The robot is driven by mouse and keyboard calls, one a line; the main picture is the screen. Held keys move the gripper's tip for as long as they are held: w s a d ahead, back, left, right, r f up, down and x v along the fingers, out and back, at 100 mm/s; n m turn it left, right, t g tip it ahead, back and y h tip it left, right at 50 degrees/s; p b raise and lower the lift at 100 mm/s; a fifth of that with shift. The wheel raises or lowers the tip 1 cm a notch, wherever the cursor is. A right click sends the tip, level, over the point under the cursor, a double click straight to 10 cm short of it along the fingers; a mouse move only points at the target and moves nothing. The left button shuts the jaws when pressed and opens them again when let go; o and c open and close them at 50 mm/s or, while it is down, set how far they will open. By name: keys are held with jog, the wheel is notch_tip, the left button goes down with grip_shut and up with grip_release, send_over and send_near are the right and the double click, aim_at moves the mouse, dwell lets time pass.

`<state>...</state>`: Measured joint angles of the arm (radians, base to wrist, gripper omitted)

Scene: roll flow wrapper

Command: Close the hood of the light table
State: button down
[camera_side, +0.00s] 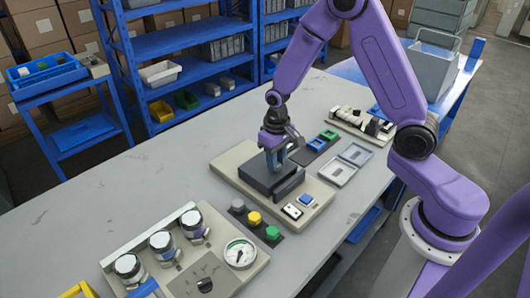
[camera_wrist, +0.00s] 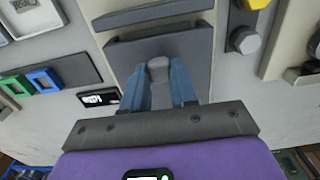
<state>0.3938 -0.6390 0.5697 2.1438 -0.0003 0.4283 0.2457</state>
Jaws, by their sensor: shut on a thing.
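The light table appears as a low dark grey box (camera_side: 262,181) on a beige base plate (camera_side: 226,164) in the middle of the bench. Its dark grey hood (camera_wrist: 199,62) fills the upper middle of the wrist view, with a light grey knob (camera_wrist: 158,67) on it. My gripper (camera_side: 275,163) is over the box, pointing down. In the wrist view its blue-grey fingers (camera_wrist: 159,85) are shut on the knob, one on each side. The fingers hide part of the hood, and I cannot tell the hood's exact angle.
Yellow and green buttons (camera_side: 254,218) stand in front of the base plate. A unit with silver cylinders and a dial (camera_side: 240,253) is at the front left. Blue and green frames (camera_side: 316,144) and pale trays (camera_side: 355,154) lie to the right. The bench's left side is clear.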

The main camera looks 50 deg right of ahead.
jog(key=shift+s, duration=1)
jog(key=c, duration=0.9)
grip_release()
jog(key=shift+w+r, duration=0.15)
jog(key=shift+r, duration=0.4)
notch_tip(320, 180, up, 16)
jog(key=shift+r, duration=0.2)
